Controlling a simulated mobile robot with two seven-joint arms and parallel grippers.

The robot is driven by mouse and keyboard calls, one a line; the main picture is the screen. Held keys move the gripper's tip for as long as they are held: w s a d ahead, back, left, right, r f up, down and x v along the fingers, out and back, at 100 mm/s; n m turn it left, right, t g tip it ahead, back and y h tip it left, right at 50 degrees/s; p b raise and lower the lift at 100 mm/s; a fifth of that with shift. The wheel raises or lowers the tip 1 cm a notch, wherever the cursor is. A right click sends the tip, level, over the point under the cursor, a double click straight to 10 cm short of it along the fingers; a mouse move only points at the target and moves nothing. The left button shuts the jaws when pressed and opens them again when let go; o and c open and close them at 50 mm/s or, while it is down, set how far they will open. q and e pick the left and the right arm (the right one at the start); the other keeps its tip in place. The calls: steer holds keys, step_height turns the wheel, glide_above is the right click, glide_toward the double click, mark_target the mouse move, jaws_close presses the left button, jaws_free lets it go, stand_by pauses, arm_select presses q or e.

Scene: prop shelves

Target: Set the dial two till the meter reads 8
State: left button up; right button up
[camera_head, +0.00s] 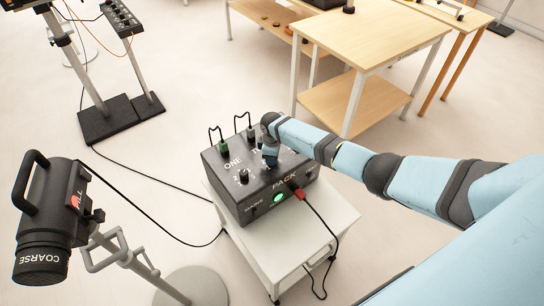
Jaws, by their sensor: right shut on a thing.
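The black box labelled PACK (262,203) sits on a small white stand. Its top carries the labels ONE and, partly covered, one starting with T. A black dial (243,176) shows below ONE. My right gripper (270,159) reaches down onto the box's top beside the T label and is shut on what appears to be dial two, which it hides. I cannot make out a meter or its reading. My left gripper is not in view.
A green lamp (279,197) glows on the box's front, with a red plug (299,193) to its right. A black lamp head marked COARSE (48,220) stands at the left. Cables run over the floor. A wooden table (370,35) stands behind.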

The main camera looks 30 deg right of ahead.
stand_by(0.5)
steer(key=o, duration=0.9)
steer(key=shift+o, duration=0.2)
step_height(320, 180, up, 14)
steer(key=shift+f, duration=0.1)
